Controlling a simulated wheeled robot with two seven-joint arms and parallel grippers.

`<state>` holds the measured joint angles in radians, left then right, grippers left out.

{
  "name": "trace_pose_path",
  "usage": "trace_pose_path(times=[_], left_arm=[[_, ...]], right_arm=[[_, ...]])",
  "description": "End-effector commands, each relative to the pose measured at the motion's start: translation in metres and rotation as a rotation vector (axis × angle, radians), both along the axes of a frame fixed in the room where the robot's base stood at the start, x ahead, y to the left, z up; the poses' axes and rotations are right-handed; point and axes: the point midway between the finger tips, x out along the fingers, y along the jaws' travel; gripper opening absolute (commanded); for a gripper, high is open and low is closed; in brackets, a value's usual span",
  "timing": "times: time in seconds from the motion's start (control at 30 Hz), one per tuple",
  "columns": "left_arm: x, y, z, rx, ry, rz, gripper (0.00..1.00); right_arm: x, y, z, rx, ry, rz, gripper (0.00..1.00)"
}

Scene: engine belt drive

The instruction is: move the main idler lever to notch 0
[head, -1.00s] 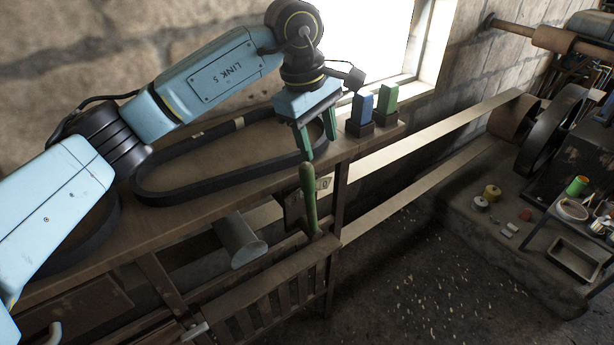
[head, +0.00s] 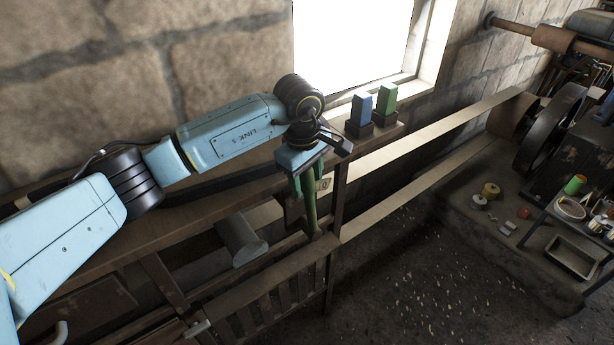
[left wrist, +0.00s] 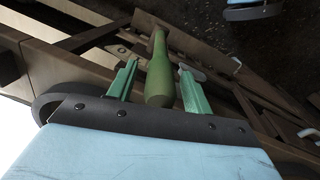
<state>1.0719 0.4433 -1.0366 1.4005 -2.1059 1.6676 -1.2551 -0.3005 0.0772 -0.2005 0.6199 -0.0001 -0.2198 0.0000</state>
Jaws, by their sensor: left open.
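The green lever (head: 311,212) stands upright at the right end of the wooden bench frame, its foot at the slatted rail. My left gripper (head: 307,182) is above it, pointing down, with its green fingers around the lever's top. In the left wrist view, the lever (left wrist: 159,75) lies between the two open fingers (left wrist: 158,66), with gaps visible on both sides. The notches cannot be made out.
A blue block (head: 361,108) and a green block (head: 386,98) stand in dark holders on the bench's right end. Flat tan belts (head: 430,135) run right to a dark pulley (head: 548,130).

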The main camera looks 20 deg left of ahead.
Motion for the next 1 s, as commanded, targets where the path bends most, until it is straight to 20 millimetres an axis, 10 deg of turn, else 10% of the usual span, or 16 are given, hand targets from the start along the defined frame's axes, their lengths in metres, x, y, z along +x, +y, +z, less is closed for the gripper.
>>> trace_pose_path(times=[0.33, 0.7, 1.0], left_arm=[[0.0001, -0.0005, -0.0047, -0.001, 0.0, 0.0, 0.5], [0.0001, -0.0005, -0.0042, -0.001, 0.0, 0.0, 0.02], [0.0028, 0.0081, -0.0038, 0.02, 0.026, 0.022, 0.0]], right_arm=[[0.0, -0.0001, 0.0005, 0.0, 0.0, 0.0, 0.42], [0.0001, -0.0007, 0.0005, -0.001, 0.0, 0.0, 0.42], [0.0023, -0.0032, -0.0012, -0.005, -0.003, 0.001, 0.42]])
